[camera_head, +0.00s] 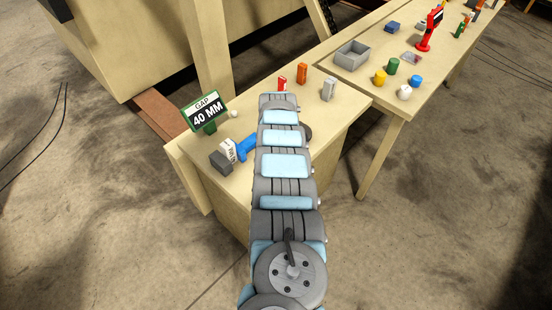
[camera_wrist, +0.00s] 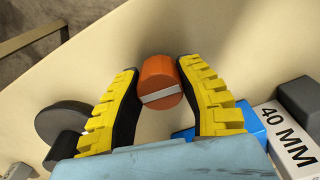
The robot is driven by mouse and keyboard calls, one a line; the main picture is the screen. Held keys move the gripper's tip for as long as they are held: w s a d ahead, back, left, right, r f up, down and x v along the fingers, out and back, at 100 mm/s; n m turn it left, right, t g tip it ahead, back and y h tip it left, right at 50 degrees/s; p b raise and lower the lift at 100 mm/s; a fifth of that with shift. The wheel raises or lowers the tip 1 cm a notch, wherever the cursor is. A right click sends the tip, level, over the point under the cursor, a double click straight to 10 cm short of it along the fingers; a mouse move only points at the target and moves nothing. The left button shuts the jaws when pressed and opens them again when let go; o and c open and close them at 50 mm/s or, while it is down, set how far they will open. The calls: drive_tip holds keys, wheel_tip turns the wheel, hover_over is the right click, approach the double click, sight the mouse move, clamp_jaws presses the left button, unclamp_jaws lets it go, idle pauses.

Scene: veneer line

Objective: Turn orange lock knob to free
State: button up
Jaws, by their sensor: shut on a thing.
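The orange lock knob (camera_wrist: 158,72) is a short round piece with a pale stripe across its face, seen in the wrist view. The stripe runs nearly sideways, with its right end slightly raised. My gripper (camera_wrist: 157,70) has its two yellow ribbed fingers on either side of the knob, shut on it. In the head view my own arm covers the gripper and the knob.
In the wrist view a dark round handwheel (camera_wrist: 62,120) is left, a blue part (camera_wrist: 248,120) and a white "40 MM" block (camera_wrist: 287,140) right.

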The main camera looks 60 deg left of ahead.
drive_tip(key=shift+d+f, duration=0.1)
drive_tip(key=o, duration=1.2)
drive_tip(key=shift+d, duration=0.15)
drive_tip(key=shift+r, duration=0.5)
wheel_tip(320, 180, up, 10)
drive_tip(key=shift+w+f, duration=0.1)
drive_tip(key=shift+f, duration=0.05)
drive_tip(key=shift+r, duration=0.7)
